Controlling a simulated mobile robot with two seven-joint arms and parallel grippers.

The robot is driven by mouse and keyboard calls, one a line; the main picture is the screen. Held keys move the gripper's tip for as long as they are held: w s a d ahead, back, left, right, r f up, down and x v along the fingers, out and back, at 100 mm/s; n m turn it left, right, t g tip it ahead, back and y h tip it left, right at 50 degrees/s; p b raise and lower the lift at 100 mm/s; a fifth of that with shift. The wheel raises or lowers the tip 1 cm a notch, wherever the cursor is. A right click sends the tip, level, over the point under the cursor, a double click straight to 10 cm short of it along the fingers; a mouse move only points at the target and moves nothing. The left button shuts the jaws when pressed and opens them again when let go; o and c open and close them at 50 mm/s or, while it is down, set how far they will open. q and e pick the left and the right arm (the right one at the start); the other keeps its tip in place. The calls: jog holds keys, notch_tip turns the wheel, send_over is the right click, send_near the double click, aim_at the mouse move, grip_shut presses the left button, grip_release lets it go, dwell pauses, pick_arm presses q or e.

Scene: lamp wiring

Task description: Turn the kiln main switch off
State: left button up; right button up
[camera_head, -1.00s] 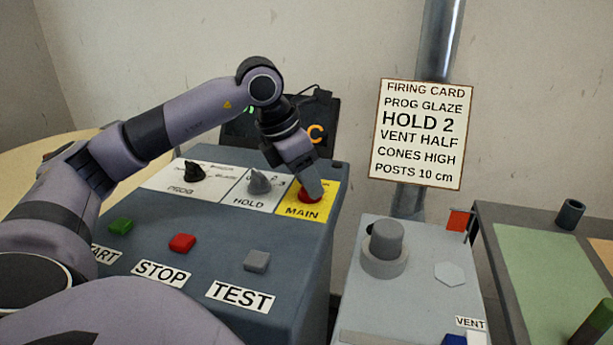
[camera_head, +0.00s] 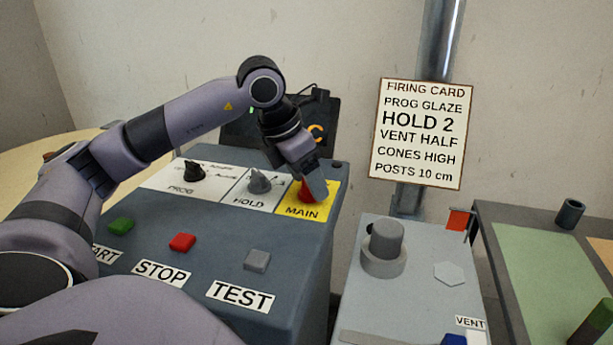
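The kiln main switch (camera_head: 305,194) is a red knob on a yellow plate marked MAIN (camera_head: 302,212), at the right end of the grey control box. My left gripper (camera_head: 315,190) points down at the red knob, with its tip over it and hiding part of it. I cannot tell whether its fingers are closed around the knob or only touching it. The knob's exact angle is hidden. My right gripper is not in view.
Black PROG knob (camera_head: 194,172) and grey HOLD knob (camera_head: 259,182) stand left of the main switch. Green (camera_head: 121,226), red (camera_head: 182,242) and grey (camera_head: 257,261) buttons are nearer. A dark display (camera_head: 237,133) stands behind. A grey cabinet with a round knob (camera_head: 386,241) is at right.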

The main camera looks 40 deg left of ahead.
pick_arm(q)
jog(key=v, duration=0.5)
jog(key=shift+s+r, duration=0.1)
jog(key=shift+r, duration=0.3)
jog(key=shift+s+a+r+p, duration=0.1)
jog(key=shift+s+r+p, duration=0.2)
jog(key=shift+r, duration=0.3)
